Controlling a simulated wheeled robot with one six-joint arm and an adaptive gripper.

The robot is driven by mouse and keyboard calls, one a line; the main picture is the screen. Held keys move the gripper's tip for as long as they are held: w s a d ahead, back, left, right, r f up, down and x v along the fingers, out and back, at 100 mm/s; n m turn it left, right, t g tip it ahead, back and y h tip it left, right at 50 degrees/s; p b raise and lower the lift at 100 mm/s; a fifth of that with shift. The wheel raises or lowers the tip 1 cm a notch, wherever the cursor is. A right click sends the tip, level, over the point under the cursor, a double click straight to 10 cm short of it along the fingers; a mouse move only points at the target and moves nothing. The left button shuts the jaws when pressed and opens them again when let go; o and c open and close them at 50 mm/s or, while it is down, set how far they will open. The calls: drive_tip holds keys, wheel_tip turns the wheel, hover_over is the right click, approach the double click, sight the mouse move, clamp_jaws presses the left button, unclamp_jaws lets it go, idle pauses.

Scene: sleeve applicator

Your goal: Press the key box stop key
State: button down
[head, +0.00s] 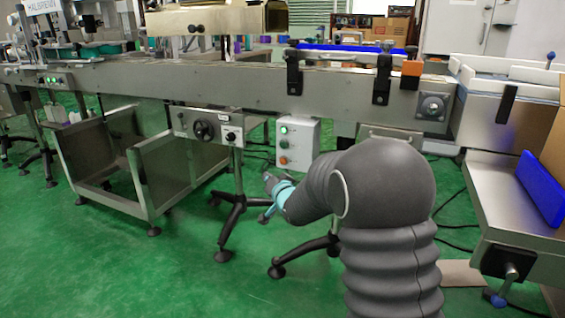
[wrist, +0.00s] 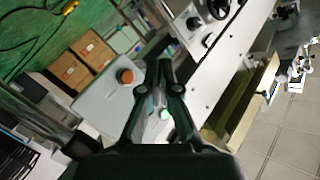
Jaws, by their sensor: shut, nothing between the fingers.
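The key box (head: 303,139) is a small light-grey box under the conveyor, with a column of round keys on its front. The red-orange stop key (head: 283,160) is the lowest, below green ones. In the wrist view the box (wrist: 100,103) is turned, and the stop key (wrist: 125,76) shows left of my fingers. A lit green key (wrist: 165,115) shows between the finger linkages. My gripper (head: 268,179) is shut and empty, low and slightly left of the stop key in the head view. Its fingertips (wrist: 165,66) meet in the wrist view, apart from the stop key in the picture. The depth gap is unclear.
The conveyor (head: 220,86) runs above the box. A panel with a black handwheel (head: 203,130) and a knob is to the left. A black-footed stand (head: 240,205) is on the green floor. A steel table (head: 510,212) is at the right.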

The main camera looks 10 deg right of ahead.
drive_tip(key=w+d+p, duration=0.3)
drive_tip(key=w+d, duration=0.1)
drive_tip(key=w, duration=0.3)
drive_tip(key=shift+w, duration=0.1)
idle(1.5)
drive_tip(key=shift+w+d, duration=0.2)
drive_tip(key=shift+w, duration=0.05)
drive_tip(key=shift+w+d+p, duration=0.25)
drive_tip(key=shift+w+p, duration=0.1)
drive_tip(key=shift+p, duration=0.1)
idle(0.8)
drive_tip(key=shift+s+a, duration=0.1)
drive_tip(key=shift+s, duration=0.05)
drive_tip(key=shift+s+a+b, duration=0.35)
drive_tip(key=shift+s+b, duration=0.15)
drive_tip(key=shift+s, duration=0.1)
drive_tip(key=s+b, duration=0.1)
drive_tip(key=s+a, duration=0.1)
drive_tip(key=s, duration=0.1)
drive_tip(key=s+a+b, duration=0.1)
drive_tip(key=shift+s+a+b, duration=0.15)
drive_tip(key=shift+a+b, duration=0.1)
drive_tip(key=shift+b, duration=0.1)
idle(0.4)
